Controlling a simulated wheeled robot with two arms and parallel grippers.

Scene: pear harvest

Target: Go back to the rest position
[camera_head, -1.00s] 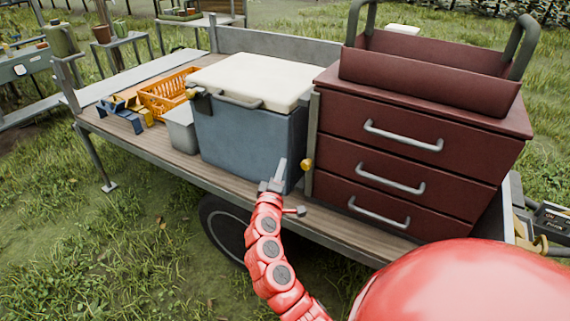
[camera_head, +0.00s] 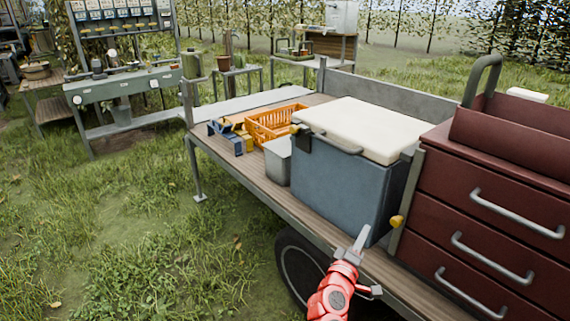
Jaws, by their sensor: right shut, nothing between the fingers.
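My right gripper (camera_head: 361,243) shows at the lower middle of the head view, at the end of my red arm. Its fingers are shut and hold nothing. It is in front of the blue cooler box (camera_head: 340,190) with a white lid, near the trailer's front edge. I cannot tell whether it touches the box. My left gripper is outside the view.
The trailer (camera_head: 245,184) also carries a dark red drawer chest (camera_head: 440,205), an orange crate (camera_head: 272,124), a grey bin (camera_head: 277,160) and blue-yellow tools (camera_head: 231,136). A green workbench (camera_head: 128,92) stands back left. Open grass (camera_head: 120,235) lies on the left.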

